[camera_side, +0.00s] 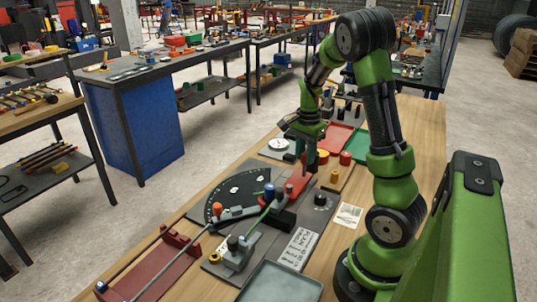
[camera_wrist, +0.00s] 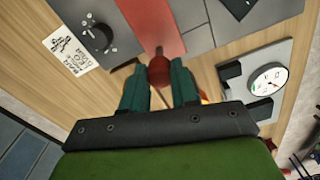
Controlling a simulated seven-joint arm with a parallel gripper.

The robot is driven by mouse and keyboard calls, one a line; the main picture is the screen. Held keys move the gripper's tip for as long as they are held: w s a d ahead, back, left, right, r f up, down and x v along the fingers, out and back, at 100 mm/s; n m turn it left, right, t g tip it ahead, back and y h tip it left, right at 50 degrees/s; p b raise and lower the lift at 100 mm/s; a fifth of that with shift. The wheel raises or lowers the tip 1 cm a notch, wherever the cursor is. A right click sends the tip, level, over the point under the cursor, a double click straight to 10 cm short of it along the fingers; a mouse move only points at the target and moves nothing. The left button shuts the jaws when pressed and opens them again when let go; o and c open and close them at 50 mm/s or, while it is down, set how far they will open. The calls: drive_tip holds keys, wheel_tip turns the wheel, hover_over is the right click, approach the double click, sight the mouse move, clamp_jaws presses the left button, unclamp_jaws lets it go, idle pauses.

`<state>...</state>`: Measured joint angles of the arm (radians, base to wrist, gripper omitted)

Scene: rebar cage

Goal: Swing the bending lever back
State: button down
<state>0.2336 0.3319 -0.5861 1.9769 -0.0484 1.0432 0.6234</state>
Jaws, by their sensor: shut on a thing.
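The bending lever (camera_side: 298,186) is a red bar beside the dark bending plate (camera_side: 232,192) with its curved scale. In the wrist view the lever (camera_wrist: 152,22) runs from the top edge down to a round red knob (camera_wrist: 159,72) at its end. My gripper (camera_side: 311,168) is over the lever's far end in the side view. In the wrist view my gripper's dark green fingers (camera_wrist: 159,85) are shut on the knob, one on each side. The fingers partly hide the knob. A blue-topped pin (camera_side: 269,191) stands near the lever's other end.
A black dial (camera_side: 320,200) and a paper note (camera_side: 348,216) lie to the right of the lever. A white gauge (camera_side: 279,146) and a red tray (camera_side: 336,138) lie farther back. A red rack (camera_side: 150,268) and a grey tray (camera_side: 280,284) are in front.

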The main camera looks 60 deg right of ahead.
drive_tip(key=c, duration=0.9)
unclamp_jaws()
drive_tip(key=shift+s, duration=0.15)
drive_tip(key=shift+o, duration=0.2)
wheel_tip(320, 180, up, 17)
drive_tip(key=w+a+f+n+t, duration=0.1)
drive_tip(key=a+n+t, duration=0.1)
drive_tip(key=a+n, duration=0.4)
drive_tip(key=w+a+f+n+t, duration=0.1)
drive_tip(key=a+f+n+t, duration=0.1)
drive_tip(key=a+n, duration=0.35)
drive_tip(key=s+a+n+t+y, duration=0.1)
drive_tip(key=s+a+n, duration=0.1)
drive_tip(key=a, duration=0.6)
drive_tip(key=s+a+n+t+y, duration=0.1)
drive_tip(key=s+a+n+t, duration=0.1)
drive_tip(key=a, duration=0.6)
drive_tip(key=shift+s+a+r+n, duration=0.3)
drive_tip(key=shift+s+a+n, duration=0.1)
drive_tip(key=shift+s+n, duration=0.45)
